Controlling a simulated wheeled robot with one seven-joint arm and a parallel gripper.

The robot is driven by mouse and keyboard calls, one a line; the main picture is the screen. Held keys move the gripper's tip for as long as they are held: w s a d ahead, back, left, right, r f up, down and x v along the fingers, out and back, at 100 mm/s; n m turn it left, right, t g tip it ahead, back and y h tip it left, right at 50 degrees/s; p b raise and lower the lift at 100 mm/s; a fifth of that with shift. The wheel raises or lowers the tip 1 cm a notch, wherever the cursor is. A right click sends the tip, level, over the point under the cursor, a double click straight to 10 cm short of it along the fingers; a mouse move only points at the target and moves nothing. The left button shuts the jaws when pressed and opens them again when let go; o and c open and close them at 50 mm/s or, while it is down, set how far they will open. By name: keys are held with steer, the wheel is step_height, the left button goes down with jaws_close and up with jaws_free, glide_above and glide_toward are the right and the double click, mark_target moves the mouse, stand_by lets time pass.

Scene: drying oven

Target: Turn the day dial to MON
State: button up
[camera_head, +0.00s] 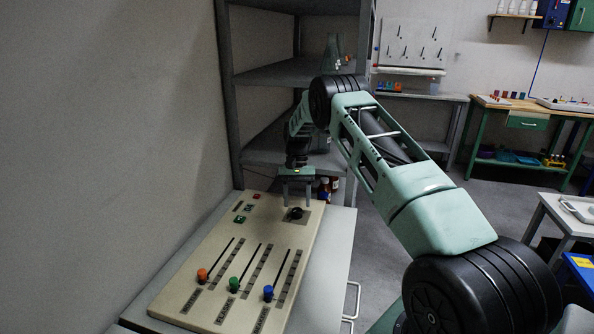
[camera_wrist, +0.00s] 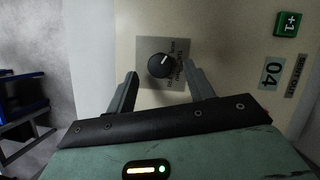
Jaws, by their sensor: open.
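The day dial (camera_wrist: 161,65) is a round black knob with a white pointer mark, set on a small grey label plate (camera_wrist: 178,93) on the beige panel. In the head view the dial (camera_head: 296,213) sits at the far right of the panel (camera_head: 205,290). My gripper (camera_wrist: 160,78) is open, its two fingers on either side of the dial and apart from it. In the head view my gripper (camera_head: 296,200) is right above the dial.
The panel also carries three slider knobs, orange (camera_head: 202,274), green (camera_head: 234,284) and blue (camera_head: 268,292), and small buttons. A green +1 button (camera_wrist: 288,24) and a 04 display (camera_wrist: 271,73) show right of the dial. A grey shelf (camera_head: 285,75) stands close behind.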

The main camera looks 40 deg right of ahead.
steer(key=v, duration=1.5)
steer(key=shift+b, duration=0.35)
steer(key=w+a+r+n, duration=0.1)
steer(key=a+r+n, duration=0.1)
steer(key=a, duration=0.7)
steer(key=a+r+n, duration=0.2)
steer(key=a+r, duration=0.1)
steer(key=a, duration=0.5)
steer(key=s+a+r+n, duration=0.1)
steer(key=s+a, duration=0.2)
steer(key=a, duration=0.3)
steer(key=s+a+n+t, duration=0.1)
steer(key=s+a+n, duration=0.1)
steer(key=s+a, duration=0.35)
steer(key=s+a+r+n, duration=0.1)
steer(key=a, duration=0.6)
steer(key=s+a+n+t+h, duration=0.1)
steer(key=s+a+n, duration=0.1)
steer(key=s+a, duration=0.35)
steer(key=s+a+n, duration=0.2)
steer(key=s+a, duration=0.1)
steer(key=s, duration=0.6)
steer(key=s+f+n, duration=0.2)
steer(key=s, duration=0.7)
steer(key=s+f+n+t+h, duration=0.1)
steer(key=s+f+n, duration=0.1)
steer(key=s, duration=0.7)
steer(key=shift+s+d+f, duration=0.2)
steer(key=shift+d+f, duration=0.05)
steer(key=shift+f, duration=0.35)
